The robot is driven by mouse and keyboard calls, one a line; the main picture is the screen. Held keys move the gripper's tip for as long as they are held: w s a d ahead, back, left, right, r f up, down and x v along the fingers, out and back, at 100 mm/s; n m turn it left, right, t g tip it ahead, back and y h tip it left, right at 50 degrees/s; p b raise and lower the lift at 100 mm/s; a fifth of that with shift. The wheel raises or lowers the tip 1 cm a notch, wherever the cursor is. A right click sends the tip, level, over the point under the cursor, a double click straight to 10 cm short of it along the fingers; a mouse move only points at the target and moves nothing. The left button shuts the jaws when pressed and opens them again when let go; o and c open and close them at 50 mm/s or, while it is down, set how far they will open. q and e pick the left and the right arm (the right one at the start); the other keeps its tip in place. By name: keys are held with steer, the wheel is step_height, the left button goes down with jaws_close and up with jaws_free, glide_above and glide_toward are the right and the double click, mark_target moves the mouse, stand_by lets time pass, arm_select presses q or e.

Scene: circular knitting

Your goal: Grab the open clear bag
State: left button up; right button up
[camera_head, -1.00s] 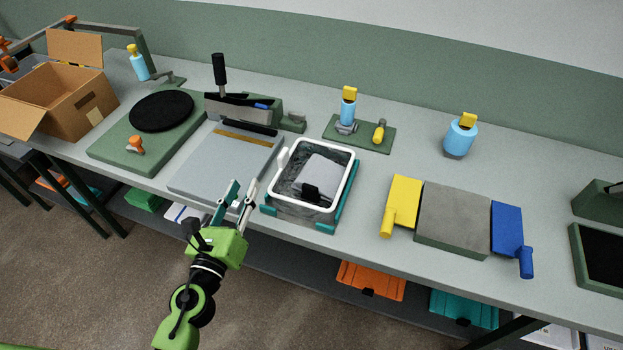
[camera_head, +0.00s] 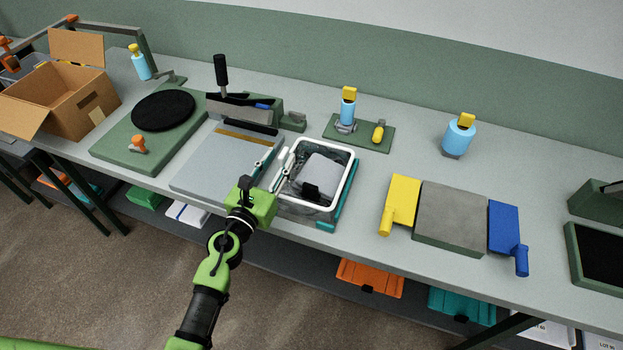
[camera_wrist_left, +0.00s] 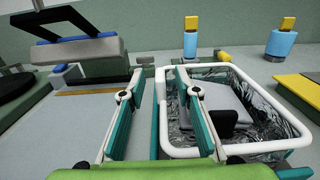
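The open clear bag (camera_head: 338,168) has a white rim and stands in a teal-edged holder on the bench, with a grey folded item (camera_head: 320,170) and a black piece inside. It also shows in the left wrist view (camera_wrist_left: 255,108), mouth up. My left gripper (camera_head: 278,155) is open at the bag's left side. In the left wrist view its fingers (camera_wrist_left: 160,75) are apart, with the left stretch of the white rim between them; the right finger overlaps the bag's mouth. I cannot tell whether either finger touches the rim. My right gripper is not in view.
A grey plate (camera_head: 212,165) and a sealer with a black handle (camera_head: 221,70) stand left of the bag. A green stand with a blue bottle (camera_head: 348,108) is behind. A yellow paddle (camera_head: 403,195) and grey block (camera_head: 450,218) are right, past a clear strip of bench.

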arm_select(q)
steer(key=x, duration=0.3)
steer(key=shift+w+d+f, duration=0.1)
steer(key=shift+w+f, duration=0.05)
steer(key=shift+w, duration=0.15)
steer(key=shift+s, duration=0.15)
steer(key=shift+c, duration=0.7)
jaws_close()
